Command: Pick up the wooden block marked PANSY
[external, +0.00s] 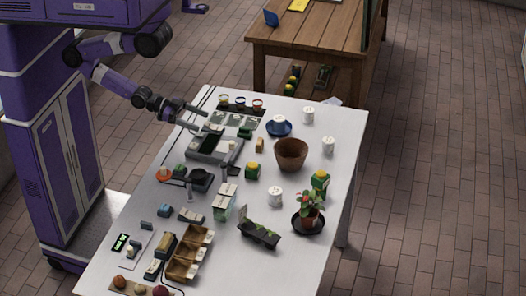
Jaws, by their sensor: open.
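I cannot read the word PANSY on anything in the external view. A small upright tan block (260,145) stands left of the brown pot, and a larger tan block (165,246) lies near the wooden bins. Either may be wooden, but their markings are too small to tell. My gripper (204,117) is open and appears empty. It reaches from the left over the table's far left part, near a row of grey pads and above a grey device. It is well apart from both tan blocks.
The white table (330,245) is crowded. A brown pot (291,154), potted plant (308,218), blue saucer (278,129), grey device (214,149), black seedling tray (259,234) and wooden bins (183,268) stand on it. Clear surface shows along the right and front edges.

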